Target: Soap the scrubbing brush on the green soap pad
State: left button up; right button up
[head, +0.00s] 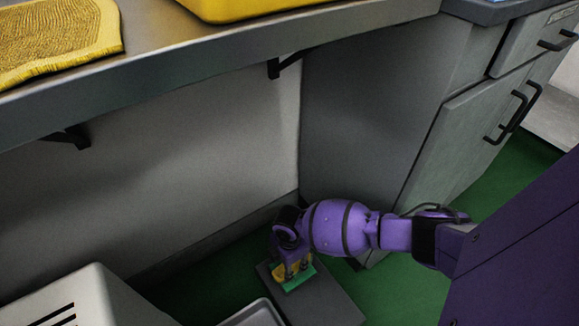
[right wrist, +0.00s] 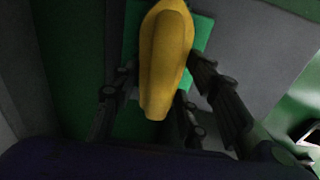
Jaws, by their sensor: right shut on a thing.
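The scrubbing brush shows in the right wrist view as a long yellow body (right wrist: 167,60) between the fingers of my right gripper (right wrist: 165,100). My right gripper, also in the head view (head: 292,268), is shut on it and points down. The green soap pad (head: 298,279) lies on a grey surface right under the brush; it also shows in the right wrist view (right wrist: 203,35). Yellow of the brush (head: 278,271) shows beside the fingers in the head view. The bristles are hidden, so I cannot tell whether they touch the pad. My left gripper is not in view.
A metal counter (head: 200,60) overhangs at the upper left, with a yellow mat (head: 60,40) and a yellow container (head: 240,8) on it. Grey cabinets (head: 470,130) stand at the right. A white box (head: 95,295) and a tray (head: 255,314) are at the lower left.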

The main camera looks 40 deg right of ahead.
jog(key=shift+r+p, duration=0.8)
jog(key=shift+p, duration=0.05)
notch_tip(320, 180, up, 2)
jog(key=shift+r+p, duration=0.1)
jog(key=shift+p, duration=0.8)
notch_tip(320, 180, up, 3)
jog(key=p, duration=0.2)
jog(key=shift+p, duration=0.3)
jog(key=shift+r, duration=0.15)
